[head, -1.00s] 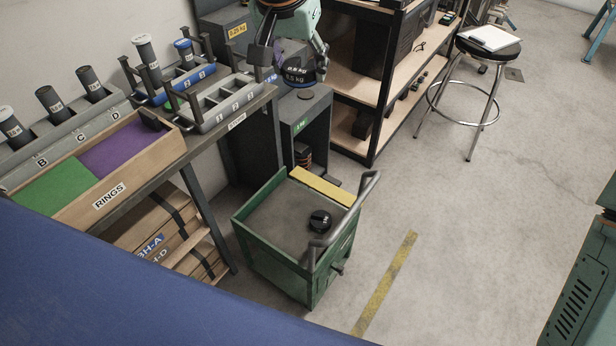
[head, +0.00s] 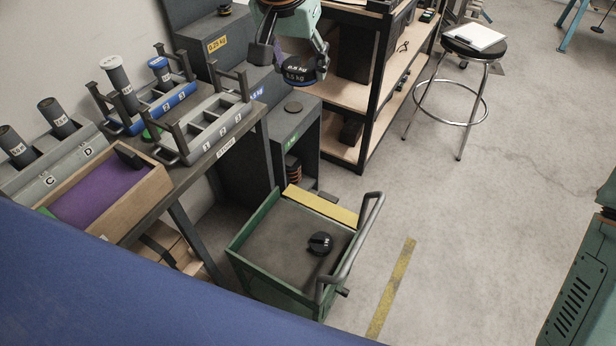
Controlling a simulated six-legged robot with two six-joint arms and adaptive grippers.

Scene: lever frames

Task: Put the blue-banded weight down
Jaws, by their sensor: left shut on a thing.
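My left gripper (head: 294,62) is at the top middle of the head view, shut on a dark round weight (head: 300,76). My right gripper is not in view.
A green cart (head: 275,235) with a grey handle holds a black knob-like piece (head: 320,243). A bench at left bears grey and blue racks (head: 215,127) and a wooden tray (head: 140,200). A shelf (head: 350,95) stands right of the weight, then a stool (head: 480,45).

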